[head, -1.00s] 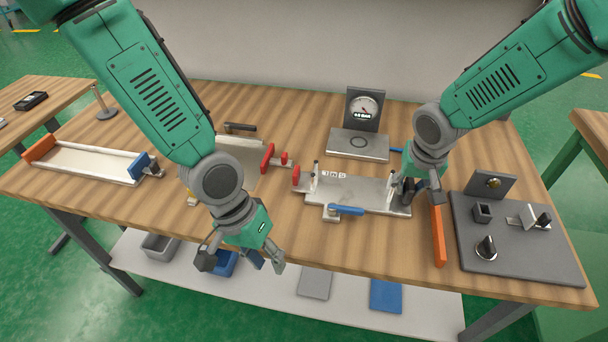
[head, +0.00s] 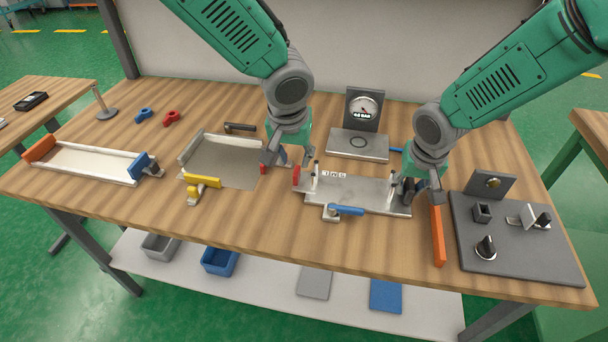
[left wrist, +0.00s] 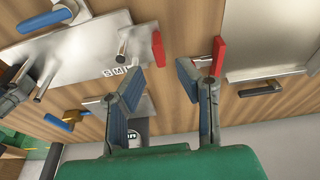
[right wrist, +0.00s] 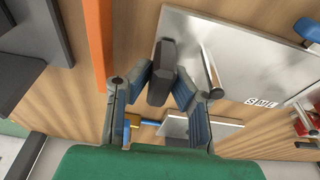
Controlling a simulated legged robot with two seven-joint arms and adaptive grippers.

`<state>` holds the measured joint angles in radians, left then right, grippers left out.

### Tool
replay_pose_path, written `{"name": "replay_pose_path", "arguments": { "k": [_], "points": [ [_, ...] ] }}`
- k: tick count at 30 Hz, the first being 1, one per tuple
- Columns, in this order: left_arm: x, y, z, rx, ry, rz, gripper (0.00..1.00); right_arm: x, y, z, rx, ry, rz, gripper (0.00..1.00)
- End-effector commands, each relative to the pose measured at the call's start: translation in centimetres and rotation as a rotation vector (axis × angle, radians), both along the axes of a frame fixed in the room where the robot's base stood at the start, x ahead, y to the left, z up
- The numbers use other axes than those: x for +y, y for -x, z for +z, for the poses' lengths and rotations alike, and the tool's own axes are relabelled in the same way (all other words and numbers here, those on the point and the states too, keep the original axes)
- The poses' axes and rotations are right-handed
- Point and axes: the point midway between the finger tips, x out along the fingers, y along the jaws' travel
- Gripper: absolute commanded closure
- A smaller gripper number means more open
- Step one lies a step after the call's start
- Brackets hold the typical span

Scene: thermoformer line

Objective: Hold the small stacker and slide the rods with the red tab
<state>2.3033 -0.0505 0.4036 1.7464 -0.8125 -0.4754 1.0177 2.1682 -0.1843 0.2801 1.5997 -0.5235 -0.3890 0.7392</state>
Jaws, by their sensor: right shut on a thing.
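The small stacker (head: 370,193) is a flat metal plate marked S M L, with upright pins and a blue-handled clamp (head: 346,210) at its front. Its red tab (head: 296,176) stands at the left end and also shows in the left wrist view (left wrist: 158,48). My right gripper (head: 411,190) is shut on the black handle (right wrist: 161,72) at the plate's right end. My left gripper (head: 285,160) is open and empty, fingers pointing down just behind and left of the red tab. Its fingers (left wrist: 170,85) look apart from the tab; the exact gap is hard to judge.
A larger stacker (head: 225,165) with a yellow clamp (head: 203,181) lies to the left, its own red tab (left wrist: 219,57) near my left gripper. A dial gauge (head: 364,108) stands behind. An orange bar (head: 437,235) and a dark fixture plate (head: 520,245) lie right.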

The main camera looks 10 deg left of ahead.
Motion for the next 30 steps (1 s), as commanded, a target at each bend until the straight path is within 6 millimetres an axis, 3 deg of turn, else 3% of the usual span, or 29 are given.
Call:
{"name": "replay_pose_path", "arguments": {
  "k": [6,12,25,26,28,30],
  "points": [
    [0.0,-0.8,-3.2,0.001,-0.002,0.0,0.71,0.1,0.0,0.0,-0.001,-0.001,0.0,1.0],
    [0.0,-1.2,-5.1,0.0,0.0,-0.001,0.71,0.1,0.0,0.0,-0.001,-0.001,0.0,1.0],
    [0.1,-1.4,-5.8,-0.001,0.001,-0.001,0.71,0.1,0.0,0.0,-0.001,-0.001,0.0,1.0],
    [0.1,-1.4,-5.8,-0.001,0.001,-0.001,0.74,0.1,0.0,0.0,-0.001,-0.001,0.0,1.0],
    [0.1,-1.4,-5.8,0.0,0.001,-0.001,0.99,0.1,0.0,0.0,-0.001,-0.001,0.0,1.0],
    [0.1,-1.4,-5.8,0.0,0.001,-0.001,1.0,0.1,0.0,0.0,0.0,-0.001,0.0,1.0]
  ]
}}
